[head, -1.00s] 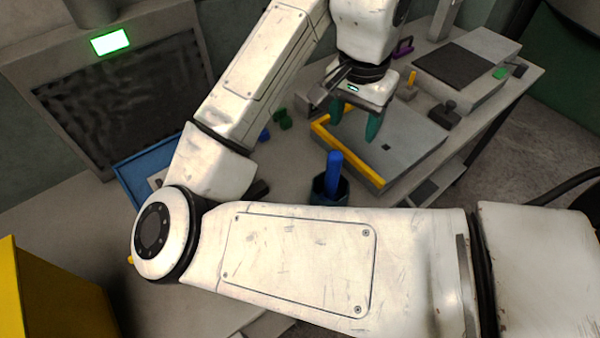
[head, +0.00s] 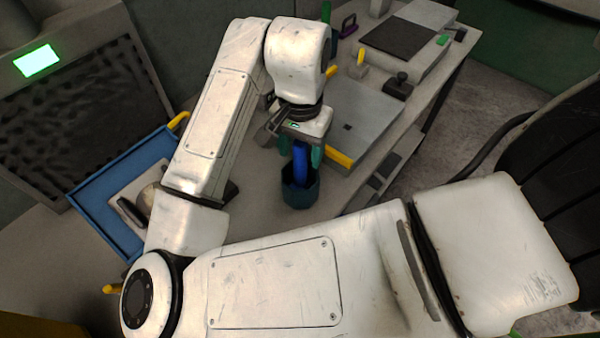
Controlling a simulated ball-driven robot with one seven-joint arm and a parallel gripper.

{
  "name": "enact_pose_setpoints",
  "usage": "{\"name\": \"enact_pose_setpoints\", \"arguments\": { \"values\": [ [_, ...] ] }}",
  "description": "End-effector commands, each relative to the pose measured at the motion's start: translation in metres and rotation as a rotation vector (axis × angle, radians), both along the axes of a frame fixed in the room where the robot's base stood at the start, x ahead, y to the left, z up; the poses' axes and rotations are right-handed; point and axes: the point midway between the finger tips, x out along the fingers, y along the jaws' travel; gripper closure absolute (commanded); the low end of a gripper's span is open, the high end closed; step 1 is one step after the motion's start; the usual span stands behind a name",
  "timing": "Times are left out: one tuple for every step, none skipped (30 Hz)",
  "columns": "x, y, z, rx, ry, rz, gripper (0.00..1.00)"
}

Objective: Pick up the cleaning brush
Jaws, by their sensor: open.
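The cleaning brush shows as a blue upright handle (head: 301,168) standing in a dark teal cup (head: 301,195) on the table. Its lower end is hidden inside the cup. My gripper (head: 301,152) points down over the cup, with its green fingers apart. In this view the upper handle appears between the fingers, one on either side; I cannot tell whether either finger touches it. The handle's top is hidden by the gripper body.
A grey plate (head: 365,118) with a yellow edge lies just right of the cup. A blue tray (head: 88,203) holding several items is at the left. A black-knobbed block (head: 398,88) and a dark-topped grey box (head: 440,17) stand farther back right.

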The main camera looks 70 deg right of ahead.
Motion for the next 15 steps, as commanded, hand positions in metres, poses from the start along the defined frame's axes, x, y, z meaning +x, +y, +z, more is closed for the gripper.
{"name": "enact_pose_setpoints", "arguments": {
  "values": [
    [0.0006,0.0005,-0.0059,0.001,0.001,0.002,0.39],
    [0.0005,0.0006,-0.0087,0.001,0.001,0.002,0.39],
    [0.0004,0.0004,-0.0117,0.001,0.001,0.001,0.39],
    [0.0006,0.0002,-0.0133,0.001,0.0,0.001,0.39],
    [0.0007,0.0001,-0.0143,0.0,-0.001,0.001,0.39],
    [0.0008,0.0,-0.0151,0.0,-0.001,0.001,0.39],
    [0.0008,0.0,-0.0154,0.0,-0.002,0.001,0.39],
    [0.0008,-0.0001,-0.0154,0.0,-0.002,0.001,0.39],
    [0.0008,-0.0001,-0.0153,0.0,-0.002,0.0,0.39],
    [0.0008,-0.0001,-0.0153,0.0,-0.001,0.0,0.39],
    [0.0008,-0.0001,-0.0153,0.0,-0.001,0.0,0.39],
    [0.0008,-0.0001,-0.0152,0.0,-0.001,0.0,0.4],
    [0.0007,-0.0001,-0.0152,0.0,-0.001,0.0,0.43],
    [0.0007,-0.0001,-0.0152,0.0,-0.001,0.0,0.46],
    [0.0007,-0.0001,-0.0151,0.0,-0.001,0.0,0.5]
  ]
}}
